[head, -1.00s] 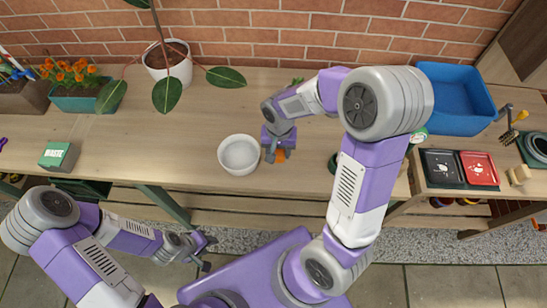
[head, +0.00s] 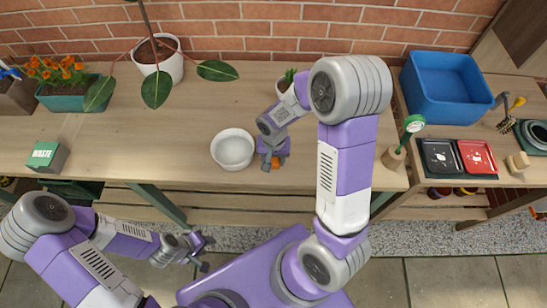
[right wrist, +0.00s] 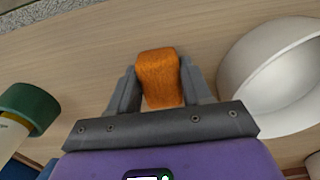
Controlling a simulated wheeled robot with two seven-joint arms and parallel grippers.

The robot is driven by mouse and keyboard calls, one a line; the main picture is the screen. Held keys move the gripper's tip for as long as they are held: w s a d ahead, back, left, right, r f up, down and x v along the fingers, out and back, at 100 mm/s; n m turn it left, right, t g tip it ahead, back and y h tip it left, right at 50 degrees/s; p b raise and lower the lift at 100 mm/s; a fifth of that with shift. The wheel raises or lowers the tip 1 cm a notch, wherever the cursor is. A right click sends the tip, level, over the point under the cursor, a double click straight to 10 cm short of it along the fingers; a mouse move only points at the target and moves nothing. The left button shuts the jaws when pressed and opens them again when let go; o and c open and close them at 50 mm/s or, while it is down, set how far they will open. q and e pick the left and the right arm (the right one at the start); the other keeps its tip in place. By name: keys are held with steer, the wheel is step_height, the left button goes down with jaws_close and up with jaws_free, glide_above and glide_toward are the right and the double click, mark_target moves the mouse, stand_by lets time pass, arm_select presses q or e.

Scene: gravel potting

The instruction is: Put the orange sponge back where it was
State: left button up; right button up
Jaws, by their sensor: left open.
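The orange sponge (right wrist: 158,78) is between the two fingers of my right gripper (right wrist: 157,88), which touch its sides in the right wrist view. In the head view my right gripper (head: 272,160) is over the table, just right of the white bowl (head: 232,149), and mostly hides the sponge. I cannot tell whether the sponge touches the table. The bowl also shows at the right of the wrist view (right wrist: 262,85), apart from the gripper. My left gripper (head: 200,251) is open and empty, in front of the table's front edge.
A green-headed tool in a tan holder (head: 393,158) stands right of my right arm. A blue bin (head: 446,88), black tray (head: 438,157) and red tray (head: 477,157) are at the right. A WASTE box (head: 46,156) and planters are left.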

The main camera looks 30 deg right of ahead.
steer(key=o, duration=0.4)
steer(key=shift+o, duration=0.2)
steer(key=shift+r, duration=0.15)
step_height(320, 180, up, 12)
steer(key=p, duration=0.3)
steer(key=shift+p, duration=0.3)
